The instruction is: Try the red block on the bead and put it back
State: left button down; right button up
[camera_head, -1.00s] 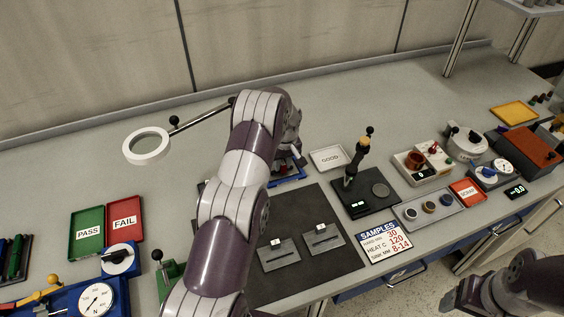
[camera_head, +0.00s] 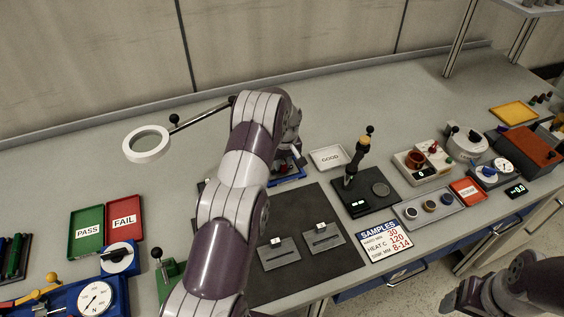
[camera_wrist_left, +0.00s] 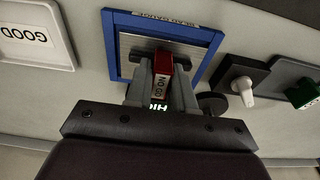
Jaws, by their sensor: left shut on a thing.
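In the left wrist view, my left gripper (camera_wrist_left: 162,85) is shut on the red block (camera_wrist_left: 162,62), which carries a white label reading NO GO. The block is over the grey plate of a blue-framed gauge (camera_wrist_left: 207,42), whose edge label is partly readable. The bead itself is hidden behind the block and fingers, so I cannot tell whether they touch. Green lit characters show between the fingers. In the head view the gauge's blue frame (camera_head: 290,179) shows beyond my left arm, which hides much of it. A dark part of my right arm is at the bottom right; its jaws are unclear.
A green block (camera_wrist_left: 304,93) sits in a dark holder (camera_wrist_left: 290,72) beside a white-knobbed dark switch (camera_wrist_left: 240,82). The GOOD tray (camera_head: 329,158) is right of the gauge. A black stand with a lever (camera_head: 362,150) is farther right.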

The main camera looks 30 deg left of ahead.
pick_arm(q)
jog(key=shift+s+d+f, duration=0.2)
jog(key=shift+s+f, duration=0.4)
jog(key=shift+f, duration=0.3)
jog(key=c, duration=0.9)
grip_release()
jog(key=shift+c, duration=0.9)
jog(key=shift+o, duration=0.7)
jog(key=shift+w+a+r+p, duration=0.1)
jog(key=shift+w+r+p, duration=0.1)
jog(key=shift+r+p, duration=0.4)
jog(key=shift+w+a+r+p, duration=0.1)
jog(key=shift+w+r+p, duration=0.2)
jog(key=shift+r, duration=0.4)
jog(key=shift+r+p, duration=1.55)
jog(key=shift+r, duration=1.35)
